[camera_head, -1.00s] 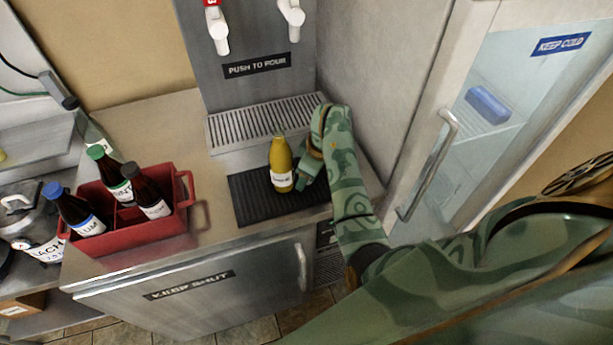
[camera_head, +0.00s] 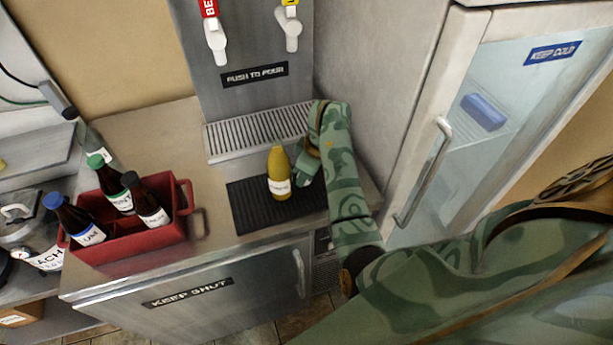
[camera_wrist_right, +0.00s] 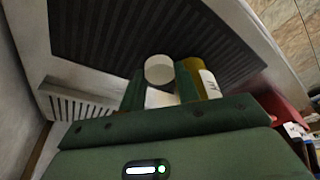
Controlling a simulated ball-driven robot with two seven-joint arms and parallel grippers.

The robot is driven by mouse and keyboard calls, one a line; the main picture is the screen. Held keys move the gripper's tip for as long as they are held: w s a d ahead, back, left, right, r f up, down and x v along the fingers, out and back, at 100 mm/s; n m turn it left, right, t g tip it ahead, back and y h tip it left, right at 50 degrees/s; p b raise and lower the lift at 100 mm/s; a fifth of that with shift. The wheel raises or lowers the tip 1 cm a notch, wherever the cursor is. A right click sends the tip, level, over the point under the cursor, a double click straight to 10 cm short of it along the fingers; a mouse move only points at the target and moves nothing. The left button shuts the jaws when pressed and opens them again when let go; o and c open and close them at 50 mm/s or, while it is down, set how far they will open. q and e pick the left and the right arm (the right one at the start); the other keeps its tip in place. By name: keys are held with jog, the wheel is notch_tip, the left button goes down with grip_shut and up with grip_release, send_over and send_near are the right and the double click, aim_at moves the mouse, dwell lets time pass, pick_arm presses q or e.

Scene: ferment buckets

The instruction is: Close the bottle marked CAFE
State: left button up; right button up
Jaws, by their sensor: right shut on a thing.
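A yellow bottle (camera_head: 279,182) stands upright on a black ribbed mat (camera_head: 250,210), and its white label is too small to read. It shows no cap in the head view. My right gripper (camera_head: 303,175) is low over the mat just right of the bottle. In the right wrist view my right gripper (camera_wrist_right: 160,92) is shut on a white round cap-like thing (camera_wrist_right: 158,70). The yellow bottle (camera_wrist_right: 203,80) shows beside its right finger there. I cannot tell whether finger and bottle touch. My left gripper is not in view.
A red crate (camera_head: 140,242) on the left holds bottles with blue, green and dark caps. A drip tray (camera_head: 255,131) and dispenser stand behind the mat. A glass-door fridge with a long handle (camera_head: 425,170) is on the right. Counter between crate and mat is clear.

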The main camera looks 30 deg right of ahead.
notch_tip(320, 180, up, 15)
jog(key=p, duration=0.5)
jog(key=w+a+r+m+b, duration=0.3)
jog(key=a+r+b, duration=0.2)
jog(key=r, duration=0.3)
jog(key=s+a+f+m+h+b, duration=0.1)
jog(key=s+a+f+m+b, duration=0.1)
jog(key=s+f, duration=0.3)
jog(key=shift+s+a+m+t+h, duration=0.3)
jog(key=shift+s+m, duration=0.4)
